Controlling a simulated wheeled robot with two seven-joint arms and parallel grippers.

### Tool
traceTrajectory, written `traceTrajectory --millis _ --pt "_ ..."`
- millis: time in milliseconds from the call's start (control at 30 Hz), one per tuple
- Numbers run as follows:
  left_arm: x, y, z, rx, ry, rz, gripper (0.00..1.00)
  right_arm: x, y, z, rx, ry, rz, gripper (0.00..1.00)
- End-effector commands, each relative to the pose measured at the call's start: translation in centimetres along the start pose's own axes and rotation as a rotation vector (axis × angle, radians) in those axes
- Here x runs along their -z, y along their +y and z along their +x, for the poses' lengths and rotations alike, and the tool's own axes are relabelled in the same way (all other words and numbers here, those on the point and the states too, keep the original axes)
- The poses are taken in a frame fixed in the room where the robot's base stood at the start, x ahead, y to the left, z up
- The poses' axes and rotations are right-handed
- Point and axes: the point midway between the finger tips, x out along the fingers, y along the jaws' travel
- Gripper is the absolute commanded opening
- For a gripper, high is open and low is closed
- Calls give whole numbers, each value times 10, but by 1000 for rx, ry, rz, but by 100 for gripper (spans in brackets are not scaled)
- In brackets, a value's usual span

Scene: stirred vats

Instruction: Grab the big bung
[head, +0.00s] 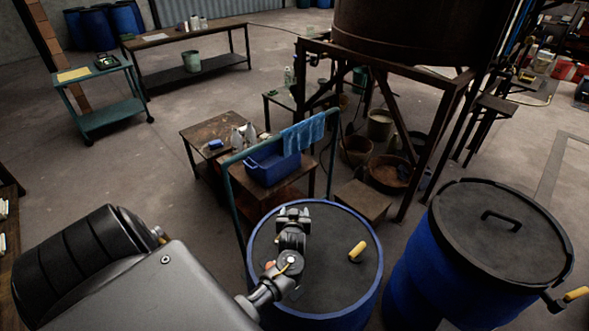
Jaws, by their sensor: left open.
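A short yellow piece with a dark base (357,252), which looks like the bung, stands tilted on the dark top of a blue-rimmed drum (334,290). My left gripper (293,211) is over the far left part of that drum top, to the left of the yellow piece and apart from it. Its jaws are open, with nothing seen between them. My left wrist hides part of the drum top. My right gripper is out of view.
A blue drum with a handled black lid (500,232) stands to the right, with a yellow-ended fitting (576,294) low at its side. Behind the near drum are a blue crate (272,165) and a blue cloth (303,132) on a rail. A rusty vat (405,30) stands beyond.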

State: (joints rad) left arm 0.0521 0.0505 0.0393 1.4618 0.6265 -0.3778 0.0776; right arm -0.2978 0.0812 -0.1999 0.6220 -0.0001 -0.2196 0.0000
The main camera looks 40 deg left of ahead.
Motion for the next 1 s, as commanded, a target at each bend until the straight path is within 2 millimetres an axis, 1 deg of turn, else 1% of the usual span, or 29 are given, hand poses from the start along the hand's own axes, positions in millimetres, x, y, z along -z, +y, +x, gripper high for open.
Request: traceTrajectory --millis 33,100,200,467,567,833,867,1000 --pt "2 -1 6 2 0 3 61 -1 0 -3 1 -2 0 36" --pt "1 -1 14 1 1 2 61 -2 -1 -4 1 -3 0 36" --pt "0 -1 21 1 -1 1 61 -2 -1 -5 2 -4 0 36" --pt "0 -1 23 1 0 -1 61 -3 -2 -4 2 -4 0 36" --pt "0 -1 23 1 0 -1 49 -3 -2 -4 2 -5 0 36" --pt "0 -1 22 1 0 0 13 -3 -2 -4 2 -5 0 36" --pt "0 -1 22 1 0 -1 12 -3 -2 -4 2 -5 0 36" --pt "0 -1 22 1 0 0 12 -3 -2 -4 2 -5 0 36"
